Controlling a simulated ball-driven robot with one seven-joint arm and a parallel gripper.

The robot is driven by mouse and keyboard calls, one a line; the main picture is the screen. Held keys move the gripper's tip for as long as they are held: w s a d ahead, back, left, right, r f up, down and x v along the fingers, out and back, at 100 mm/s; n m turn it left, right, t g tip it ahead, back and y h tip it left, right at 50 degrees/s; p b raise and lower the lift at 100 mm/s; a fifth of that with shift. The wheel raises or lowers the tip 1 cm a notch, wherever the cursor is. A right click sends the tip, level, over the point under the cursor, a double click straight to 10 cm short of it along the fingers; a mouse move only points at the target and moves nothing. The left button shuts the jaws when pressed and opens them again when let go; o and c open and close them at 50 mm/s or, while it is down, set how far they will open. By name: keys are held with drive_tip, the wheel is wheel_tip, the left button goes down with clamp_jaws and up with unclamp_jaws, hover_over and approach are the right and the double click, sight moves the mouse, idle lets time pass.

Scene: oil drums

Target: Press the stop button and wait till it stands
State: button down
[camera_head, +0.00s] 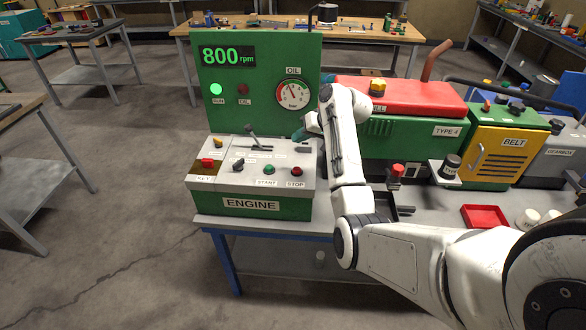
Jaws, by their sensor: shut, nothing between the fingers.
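The red stop button (297,169) sits at the right end of the sloped grey panel on the green ENGINE box (215,204), above the STOP label. The green start button (269,169) is to its left. The display (227,56) reads 800 rpm. The green RUN lamp (216,89) is lit and the red OIL lamp (243,89) looks dark. The oil gauge (293,94) needle points up and left. My gripper (299,135) is small and partly hidden by my wrist, shut and empty, above and behind the stop button and apart from it.
A lever (257,142), a red key switch (207,162) and a black knob (238,164) share the panel. The red-topped green engine (400,97) stands right behind my arm. A red tray (484,216) lies on the bench at right.

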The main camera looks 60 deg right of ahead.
drive_tip(key=shift+f, duration=0.15)
drive_tip(key=b, duration=0.6)
hover_over(300, 169)
wheel_tip(300, 169, down, 6)
drive_tip(key=shift+f, duration=0.2)
drive_tip(key=shift+w+f+b, duration=0.1)
drive_tip(key=shift+f+b, duration=0.5)
drive_tip(key=shift+f, duration=0.5)
drive_tip(key=shift+f, duration=0.15)
idle(0.6)
drive_tip(key=shift+f, duration=0.25)
drive_tip(key=shift+f+b, duration=0.3)
drive_tip(key=shift+f, duration=0.3)
idle(1.6)
drive_tip(key=shift+r+p, duration=0.95)
drive_tip(key=shift+r, duration=0.1)
